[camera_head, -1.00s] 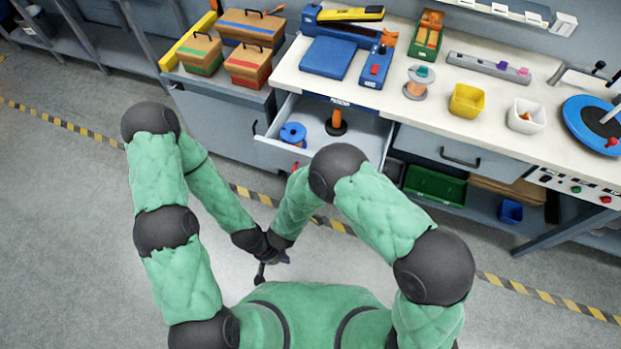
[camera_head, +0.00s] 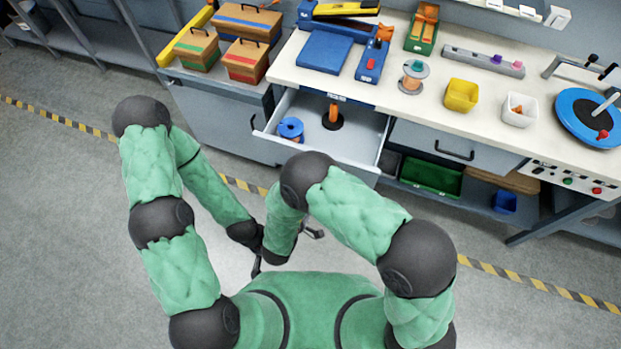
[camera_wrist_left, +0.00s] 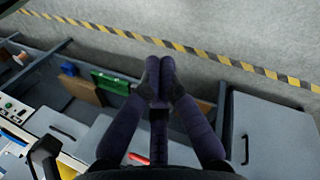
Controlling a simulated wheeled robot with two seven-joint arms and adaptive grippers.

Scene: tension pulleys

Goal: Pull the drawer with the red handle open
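The grey drawer (camera_head: 262,141) under the bench stands pulled out, with its inside open to view. Its front panel is partly behind my right arm, and its handle is hidden in the head view. In the left wrist view a small red bar (camera_wrist_left: 137,157), apparently the handle, shows beside my left gripper (camera_wrist_left: 159,72). That gripper's dark fingers meet at the tips with nothing visible between them.
The drawer holds a blue spool (camera_head: 291,129) and a black-based orange post (camera_head: 332,118). A closed drawer with a black handle (camera_head: 454,151) is to its right, above a green crate (camera_head: 432,177). Wooden boxes (camera_head: 247,60) stand on the left cabinet. The floor in front is clear.

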